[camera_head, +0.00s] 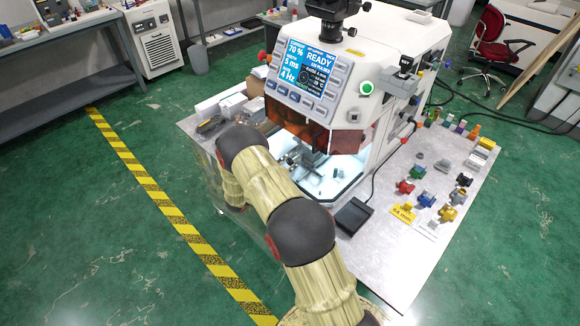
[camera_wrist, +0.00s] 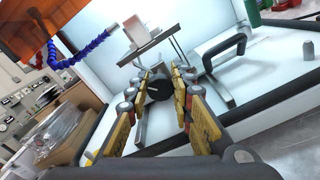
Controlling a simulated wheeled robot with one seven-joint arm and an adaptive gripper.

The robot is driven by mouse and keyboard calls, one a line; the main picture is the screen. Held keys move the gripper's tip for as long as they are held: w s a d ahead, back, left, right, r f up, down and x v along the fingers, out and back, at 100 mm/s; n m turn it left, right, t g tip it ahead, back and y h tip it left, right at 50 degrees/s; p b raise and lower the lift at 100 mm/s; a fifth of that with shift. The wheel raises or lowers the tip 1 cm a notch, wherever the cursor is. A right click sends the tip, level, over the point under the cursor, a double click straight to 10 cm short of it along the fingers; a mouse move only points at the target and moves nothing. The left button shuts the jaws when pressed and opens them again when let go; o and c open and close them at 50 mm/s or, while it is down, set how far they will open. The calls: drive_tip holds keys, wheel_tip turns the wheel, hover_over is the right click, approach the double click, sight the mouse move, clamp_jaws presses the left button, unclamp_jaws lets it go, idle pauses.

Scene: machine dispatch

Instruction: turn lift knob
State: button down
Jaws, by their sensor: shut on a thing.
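A black round knob (camera_wrist: 158,88) with a pale mark on its face shows in the wrist view, inside the machine's lit work chamber. My gripper (camera_wrist: 161,79) has its yellow-padded fingers on either side of the knob and is shut on it. In the head view, the white machine (camera_head: 392,48) stands on the bench with its lit chamber (camera_head: 338,178) open at the front. My arm reaches to the chamber's left side there. I cannot make out the knob in that view.
In the wrist view, a black handle (camera_wrist: 226,50) and a blue hose (camera_wrist: 80,52) flank the knob. In the head view, a black pedal (camera_head: 353,216) and several coloured parts (camera_head: 428,199) lie on the bench.

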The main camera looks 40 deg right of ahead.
drive_tip(key=m+b, duration=0.2)
drive_tip(key=m, duration=0.1)
drive_tip(key=m+b, duration=0.1)
drive_tip(key=b, duration=0.1)
drive_tip(key=shift+f+m, duration=0.25)
drive_tip(key=shift+m, duration=0.05)
drive_tip(key=m+b, duration=0.3)
drive_tip(key=shift+m, duration=0.3)
drive_tip(key=shift+s+r+b, duration=0.1)
drive_tip(key=shift+b, duration=0.2)
drive_tip(key=c, duration=1.6)
unclamp_jaws()
drive_tip(key=shift+o, duration=0.2)
